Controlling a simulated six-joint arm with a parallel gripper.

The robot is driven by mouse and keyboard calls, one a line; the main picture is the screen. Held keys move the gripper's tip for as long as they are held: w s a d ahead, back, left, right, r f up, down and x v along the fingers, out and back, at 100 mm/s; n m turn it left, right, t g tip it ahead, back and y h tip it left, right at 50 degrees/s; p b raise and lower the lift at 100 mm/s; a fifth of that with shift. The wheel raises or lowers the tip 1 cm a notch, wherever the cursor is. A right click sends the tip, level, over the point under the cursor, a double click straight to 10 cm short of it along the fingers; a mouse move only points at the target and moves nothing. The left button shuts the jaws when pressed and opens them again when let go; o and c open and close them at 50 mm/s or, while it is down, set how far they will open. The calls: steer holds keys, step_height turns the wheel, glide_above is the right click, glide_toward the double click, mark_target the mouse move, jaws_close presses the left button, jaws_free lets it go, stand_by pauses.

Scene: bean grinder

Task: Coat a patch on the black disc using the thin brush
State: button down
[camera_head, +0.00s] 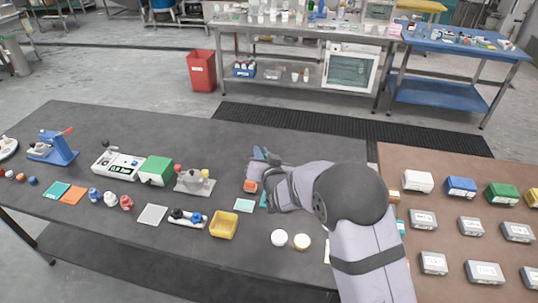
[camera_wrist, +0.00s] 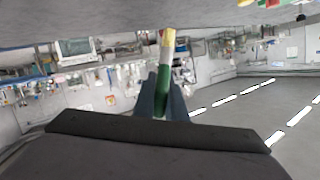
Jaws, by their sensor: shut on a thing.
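My gripper (camera_head: 262,154) is over the dark table, right of the metal stand. In the wrist view my gripper (camera_wrist: 163,92) is shut on a slim brush (camera_wrist: 166,62) with a green lower part, a white middle and a yellow end. The brush sticks out past the fingertips, clear of any surface that I can make out. The brush is not clearly visible in the head view. I cannot pick out a black disc in either view; my arm hides part of the table.
The dark table (camera_head: 130,258) bears a metal stand (camera_head: 194,183), a green box (camera_head: 156,171), a yellow tray (camera_head: 224,223), two round pale dishes (camera_head: 279,238), (camera_head: 302,242) and an orange item (camera_head: 250,186) just below my gripper. Small cases stand on the brown table (camera_head: 450,203) at right.

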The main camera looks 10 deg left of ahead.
steer(key=shift+w+d+r+m+t+h, duration=0.15)
steer(key=shift+w+d+r+m+h, duration=0.15)
steer(key=shift+w+d, duration=0.3)
steer(key=shift+w+d+r+m+t+h, duration=0.15)
steer(key=shift+w+d+m+h, duration=0.15)
steer(key=shift+w+d, duration=0.25)
steer(key=shift+f, duration=0.1)
step_height(320, 180, down, 5)
steer(key=b, duration=0.2)
steer(key=shift+b, duration=0.35)
steer(key=shift+r+b, duration=0.2)
steer(key=shift+b, duration=1.15)
steer(key=shift+s+r+b, duration=0.1)
steer(key=shift+r+b, duration=0.3)
steer(key=shift+b, duration=0.3)
